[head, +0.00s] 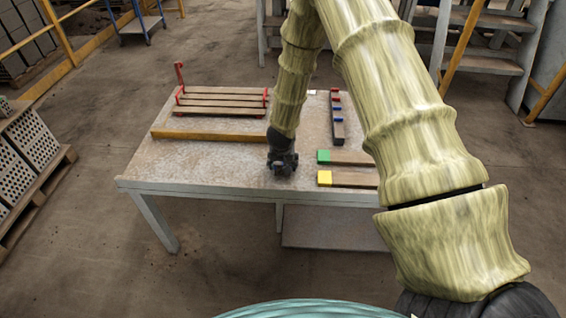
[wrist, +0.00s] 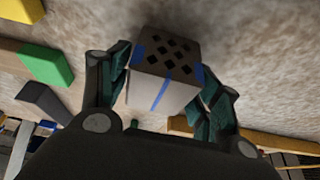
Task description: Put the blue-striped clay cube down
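The blue-striped clay cube (wrist: 165,75) is pale grey-brown, with dark holes in one face and blue stripes. In the wrist view it sits between the teal fingers of my gripper (wrist: 165,92), which touch it on both sides. In the head view my gripper (head: 283,164) is low over the table (head: 160,166), near its middle front. There the cube is hidden or too small to make out. I cannot tell whether the cube touches the table top.
Right of my gripper lie planks with a green block (head: 323,156) and a yellow block (head: 324,177). A wooden beam (head: 210,136) and a slatted rack with red ends (head: 222,98) are left. A dark strip with red and blue pieces (head: 337,118) lies behind. The front left table is clear.

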